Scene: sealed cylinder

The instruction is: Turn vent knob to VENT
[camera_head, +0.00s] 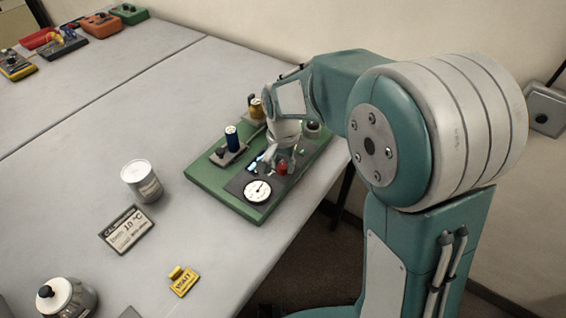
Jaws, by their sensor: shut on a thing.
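A green board (208,181) lies near the right edge of the grey table and carries several fittings. On it, a round white dial gauge (257,191) sits on a dark plate at the front. A small red knob (282,168) shows just behind the gauge. My gripper (276,160) reaches down onto the board at this knob, its fingers close around that spot. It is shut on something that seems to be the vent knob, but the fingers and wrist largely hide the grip. I cannot read any VENT marking or tell the knob's angle.

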